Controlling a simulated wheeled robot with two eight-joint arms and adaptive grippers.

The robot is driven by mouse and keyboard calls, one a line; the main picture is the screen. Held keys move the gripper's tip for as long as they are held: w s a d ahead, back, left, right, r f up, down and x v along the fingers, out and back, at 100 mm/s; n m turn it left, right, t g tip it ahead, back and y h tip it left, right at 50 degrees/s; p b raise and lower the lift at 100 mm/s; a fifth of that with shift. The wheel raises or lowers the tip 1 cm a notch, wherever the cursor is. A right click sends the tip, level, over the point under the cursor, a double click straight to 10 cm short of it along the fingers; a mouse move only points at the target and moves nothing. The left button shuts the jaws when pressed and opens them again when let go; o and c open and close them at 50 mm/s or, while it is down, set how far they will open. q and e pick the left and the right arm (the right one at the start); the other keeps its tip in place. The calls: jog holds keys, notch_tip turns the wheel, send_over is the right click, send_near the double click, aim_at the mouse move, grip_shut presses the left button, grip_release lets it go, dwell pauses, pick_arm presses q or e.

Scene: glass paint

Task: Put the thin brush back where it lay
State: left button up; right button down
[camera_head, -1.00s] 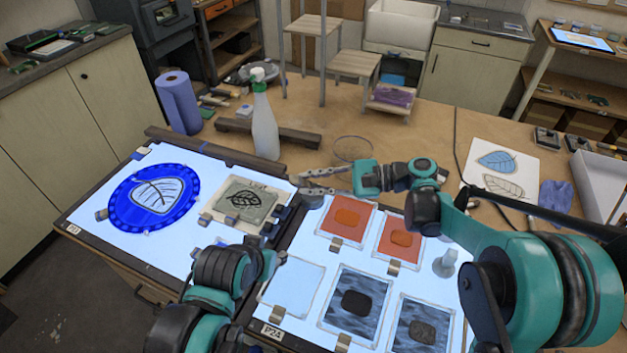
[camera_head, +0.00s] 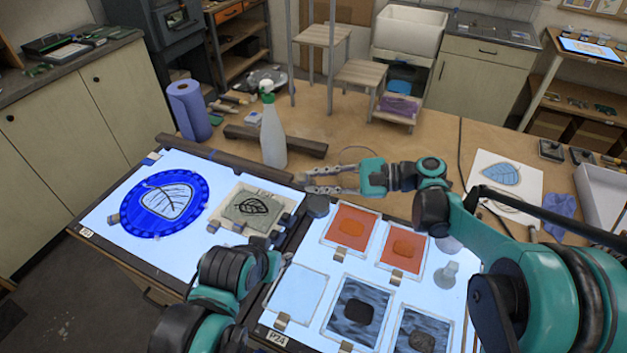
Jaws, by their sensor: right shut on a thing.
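My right gripper (camera_head: 308,181) reaches left from my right arm, over the back edge of the light table between the two lit panels. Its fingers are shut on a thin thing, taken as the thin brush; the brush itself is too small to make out. Just below the fingers is a small dark round pot (camera_head: 318,207). My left arm comes in at the bottom, and my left gripper (camera_head: 272,265) shows only as a small dark part near the lower panel, its jaws unclear.
A dark bar (camera_head: 215,157) runs along the back of the left panel. A spray bottle (camera_head: 273,138) stands behind it, left of my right gripper. A blue round glass (camera_head: 160,203), a grey leaf tile (camera_head: 250,206) and orange panes (camera_head: 350,226) lie on the lit panels.

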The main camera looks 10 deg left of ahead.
notch_tip(320, 180, up, 10)
jog(key=p, duration=0.7)
jog(key=n+h+p, duration=0.2)
jog(key=h+p, duration=0.2)
jog(key=h, duration=0.1)
jog(key=n+t+h+p, duration=0.1)
jog(key=n+h+p, duration=0.2)
jog(key=h+p, duration=0.1)
jog(key=n+h+p, duration=0.3)
jog(key=h+p, duration=0.2)
jog(key=h, duration=0.1)
jog(key=shift+t+h, duration=0.3)
jog(key=shift+h, duration=0.1)
